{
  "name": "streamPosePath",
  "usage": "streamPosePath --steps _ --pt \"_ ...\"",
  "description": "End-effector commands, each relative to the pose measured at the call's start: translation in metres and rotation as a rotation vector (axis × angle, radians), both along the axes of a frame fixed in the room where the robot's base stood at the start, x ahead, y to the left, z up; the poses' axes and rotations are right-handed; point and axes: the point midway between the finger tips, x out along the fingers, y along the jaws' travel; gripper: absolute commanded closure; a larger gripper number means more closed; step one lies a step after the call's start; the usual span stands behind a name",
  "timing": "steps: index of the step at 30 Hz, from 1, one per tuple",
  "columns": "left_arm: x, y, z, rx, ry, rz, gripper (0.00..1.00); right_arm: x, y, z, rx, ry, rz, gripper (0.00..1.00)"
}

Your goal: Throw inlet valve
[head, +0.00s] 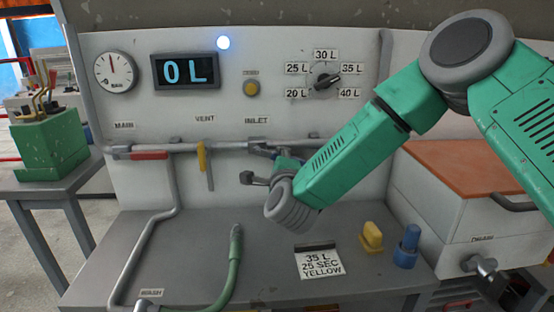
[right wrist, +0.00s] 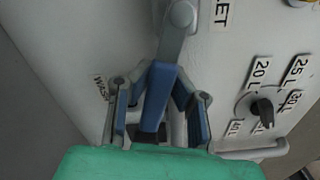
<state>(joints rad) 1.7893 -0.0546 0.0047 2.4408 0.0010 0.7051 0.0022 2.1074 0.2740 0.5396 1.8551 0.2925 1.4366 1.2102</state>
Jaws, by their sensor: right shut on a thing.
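The inlet valve (head: 259,143) sits on the grey pipe below the INLET label, mostly hidden behind my right gripper in the head view. Its blue lever (right wrist: 159,92) hangs from a grey stem in the right wrist view. My right gripper (head: 268,170) reaches in from the right. In the right wrist view its fingers (right wrist: 160,108) stand on both sides of the blue lever, shut on it. The display (head: 186,70) reads 0 L. The dial knob (head: 325,80) points toward 35 L. My left gripper is not in view.
The vent valve's yellow lever (head: 202,157) hangs down just left, and the main valve's red lever (head: 149,155) lies along the pipe. A card (head: 319,262) reads 35 L, 25 SEC, YELLOW. Yellow (head: 371,237) and blue (head: 408,246) pieces stand on the bench beside a green hose (head: 233,270).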

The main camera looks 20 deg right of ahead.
Motion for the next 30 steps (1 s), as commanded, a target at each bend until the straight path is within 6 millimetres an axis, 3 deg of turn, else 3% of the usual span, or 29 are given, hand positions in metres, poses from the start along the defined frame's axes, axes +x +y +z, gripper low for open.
streamPosePath --steps 13,30 --pt "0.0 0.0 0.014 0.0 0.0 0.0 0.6 -0.003 0.0 0.008 -0.261 0.092 0.007 1.0" --pt "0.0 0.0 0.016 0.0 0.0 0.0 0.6 -0.003 0.0 0.009 -0.313 0.108 0.008 1.0"
